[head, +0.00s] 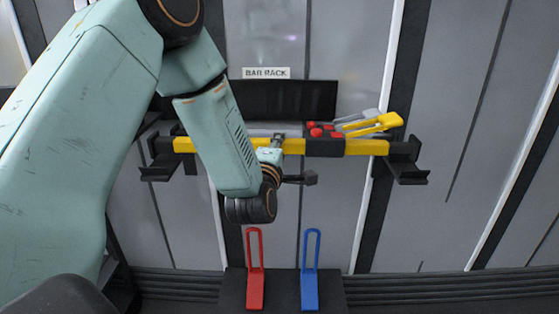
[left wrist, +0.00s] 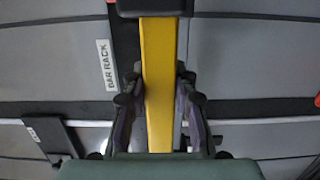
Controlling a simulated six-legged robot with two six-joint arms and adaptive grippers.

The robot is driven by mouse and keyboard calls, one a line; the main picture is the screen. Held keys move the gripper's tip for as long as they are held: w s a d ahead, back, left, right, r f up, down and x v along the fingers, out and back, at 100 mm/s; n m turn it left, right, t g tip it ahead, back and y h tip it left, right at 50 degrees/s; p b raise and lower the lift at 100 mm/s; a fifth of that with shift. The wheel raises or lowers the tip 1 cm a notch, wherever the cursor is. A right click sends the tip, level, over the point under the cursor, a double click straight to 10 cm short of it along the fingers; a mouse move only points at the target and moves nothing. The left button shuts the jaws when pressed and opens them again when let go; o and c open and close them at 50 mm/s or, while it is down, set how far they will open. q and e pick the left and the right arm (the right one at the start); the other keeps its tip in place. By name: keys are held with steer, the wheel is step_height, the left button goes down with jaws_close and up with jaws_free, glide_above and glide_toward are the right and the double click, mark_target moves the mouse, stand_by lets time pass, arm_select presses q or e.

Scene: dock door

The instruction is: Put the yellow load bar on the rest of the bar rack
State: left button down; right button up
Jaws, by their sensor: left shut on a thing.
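The yellow load bar (head: 364,147) lies roughly level across the head view in front of the BAR RACK sign. It has a black block with red knobs and a yellow lever (head: 372,124) right of its middle. My left gripper (head: 280,152) is shut on the bar left of that block. In the left wrist view the bar (left wrist: 158,75) runs between the two fingers of my left gripper (left wrist: 156,92). Black brackets of the bar rack (head: 412,176) show at the bar's ends; I cannot tell whether the bar touches them. My forearm hides part of the bar. My right gripper is out of view.
The BAR RACK sign (head: 266,73) is on the grey panelled wall above a dark panel (head: 300,98). A grey lever (head: 366,115) shows behind the yellow one. Below, a red handle (head: 255,272) and a blue handle (head: 311,272) stand on a dark base.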

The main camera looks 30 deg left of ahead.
arm_select(q)
step_height(320, 180, down, 2)
steer(key=shift+f+b, duration=0.1)
steer(key=shift+b, duration=0.25)
steer(key=shift+w+f, duration=0.15)
steer(key=shift+f, duration=0.2)
steer(key=shift+s+f, duration=0.1)
steer(key=shift+s, duration=0.1)
steer(key=c, duration=1.1)
jaws_free()
steer(key=shift+f, duration=0.15)
steer(key=shift+o, duration=0.2)
